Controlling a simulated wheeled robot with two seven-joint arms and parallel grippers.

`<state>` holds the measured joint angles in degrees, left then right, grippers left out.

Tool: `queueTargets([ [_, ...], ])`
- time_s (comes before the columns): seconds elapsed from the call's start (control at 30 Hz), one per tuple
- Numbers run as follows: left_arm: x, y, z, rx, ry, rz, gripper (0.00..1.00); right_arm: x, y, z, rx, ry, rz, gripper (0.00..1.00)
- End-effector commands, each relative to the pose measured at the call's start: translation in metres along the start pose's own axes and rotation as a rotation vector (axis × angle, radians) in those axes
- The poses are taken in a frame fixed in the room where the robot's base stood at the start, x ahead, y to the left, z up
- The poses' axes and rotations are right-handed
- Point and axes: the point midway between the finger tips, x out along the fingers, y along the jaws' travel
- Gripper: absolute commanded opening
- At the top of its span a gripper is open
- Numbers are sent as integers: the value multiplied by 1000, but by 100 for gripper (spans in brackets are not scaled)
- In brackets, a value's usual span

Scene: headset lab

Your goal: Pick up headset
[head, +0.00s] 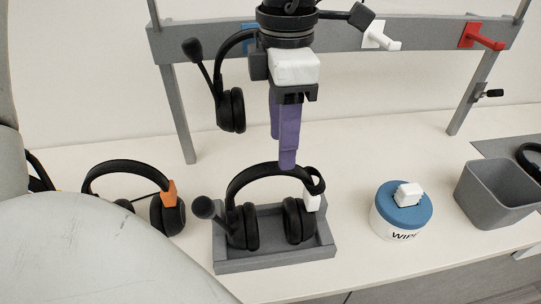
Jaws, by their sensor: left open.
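A black headset (240,230) with a boom microphone and a white clip stands in a grey tray (275,258) at front centre, headband up. My left gripper (281,150) has purple fingers and points down just above and behind that headband in the picture. It is open with nothing between its fingers; I cannot tell whether a fingertip touches the headband. Another black headset (232,110) hangs from the rack, left of my gripper. A third headset (168,215) with an orange clip rests on the table at left. My right gripper is not in view.
A grey rack (340,37) with a white hook (380,38) and a red hook (482,38) spans the back. A wipes tub (402,222) with a blue lid and a grey bin (495,195) stand at right. Table between tray and tub is clear.

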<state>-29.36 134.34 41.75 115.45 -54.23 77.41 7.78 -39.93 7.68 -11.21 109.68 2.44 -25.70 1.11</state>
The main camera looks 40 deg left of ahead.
Motion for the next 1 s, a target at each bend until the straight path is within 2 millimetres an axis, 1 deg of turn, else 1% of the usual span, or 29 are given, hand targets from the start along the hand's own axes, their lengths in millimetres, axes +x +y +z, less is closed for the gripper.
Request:
queueTargets([
  [0.2,31,-8,1,2,4,-5,47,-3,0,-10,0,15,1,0],
  [0.3,43,-7,1,-1,2,-2,47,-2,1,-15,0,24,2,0],
  [0.4,48,-7,1,-2,-1,-2,47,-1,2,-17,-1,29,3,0],
  [0.6,48,-7,1,-2,-2,0,47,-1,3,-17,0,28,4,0],
  [0.67,48,-7,1,-2,-2,0,38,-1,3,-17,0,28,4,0],
  [0.8,48,-7,1,-2,-2,0,15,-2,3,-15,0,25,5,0],
  [0.9,48,-7,1,-2,-1,0,0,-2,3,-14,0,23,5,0],
  [1.0,48,-7,1,-2,-1,0,0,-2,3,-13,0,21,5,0],
])
